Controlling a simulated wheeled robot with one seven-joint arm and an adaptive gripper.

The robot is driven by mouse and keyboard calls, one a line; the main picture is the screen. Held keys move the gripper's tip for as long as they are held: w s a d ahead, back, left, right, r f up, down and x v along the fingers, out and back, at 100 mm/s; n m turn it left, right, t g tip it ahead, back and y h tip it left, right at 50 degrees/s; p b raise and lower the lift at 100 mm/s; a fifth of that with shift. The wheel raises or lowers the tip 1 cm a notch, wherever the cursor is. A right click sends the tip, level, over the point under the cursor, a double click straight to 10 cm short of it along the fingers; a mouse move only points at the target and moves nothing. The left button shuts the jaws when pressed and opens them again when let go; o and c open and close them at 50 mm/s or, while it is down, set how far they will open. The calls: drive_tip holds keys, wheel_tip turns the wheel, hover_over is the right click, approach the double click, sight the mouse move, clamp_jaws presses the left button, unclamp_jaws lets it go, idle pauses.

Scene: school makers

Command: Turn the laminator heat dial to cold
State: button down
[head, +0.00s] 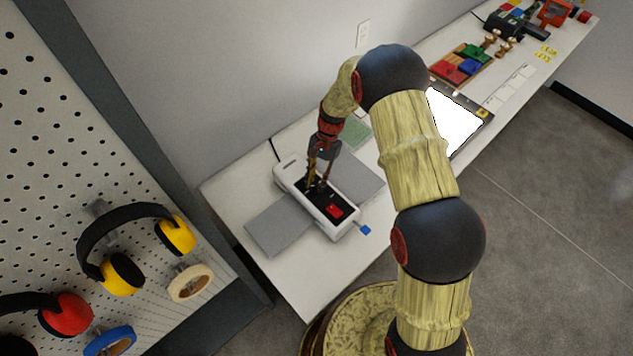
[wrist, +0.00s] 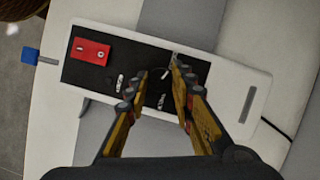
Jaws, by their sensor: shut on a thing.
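The laminator (head: 347,226) is a white, long body with a black control panel, lying on the white table. In the wrist view its white casing (wrist: 232,84) and black panel show below my gripper. A red switch (head: 335,211) sits at one end of the panel; it also shows in the wrist view (wrist: 90,51). The dark heat dial (wrist: 160,74) is between my fingertips, with a pale curved mark beside it. My gripper (head: 317,187) reaches down onto the panel and is shut on the dial. The fingers partly hide the dial, so its setting cannot be read.
Grey sheets (head: 277,226) stick out on both sides of the laminator. A blue-tipped piece (head: 365,230) projects from its near end. A green mat (head: 356,131) and a bright white panel (head: 452,118) lie further along the table. A pegboard with earmuffs (head: 121,272) stands at left.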

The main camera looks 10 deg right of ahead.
drive_tip(key=n+h, duration=0.1)
drive_tip(key=n, duration=0.4)
drive_tip(key=shift+w+a+g+h, duration=0.15)
drive_tip(key=shift+g+h, duration=0.25)
drive_tip(key=shift+n, duration=0.3)
drive_tip(key=c, duration=1.6)
unclamp_jaws()
drive_tip(key=shift+o, duration=0.2)
drive_tip(key=shift+r, duration=0.1)
drive_tip(key=a+v, duration=0.1)
drive_tip(key=v, duration=1)
drive_tip(key=shift+w+d+r, duration=0.2)
drive_tip(key=shift+d+r, duration=0.15)
drive_tip(key=shift+d, duration=0.1)
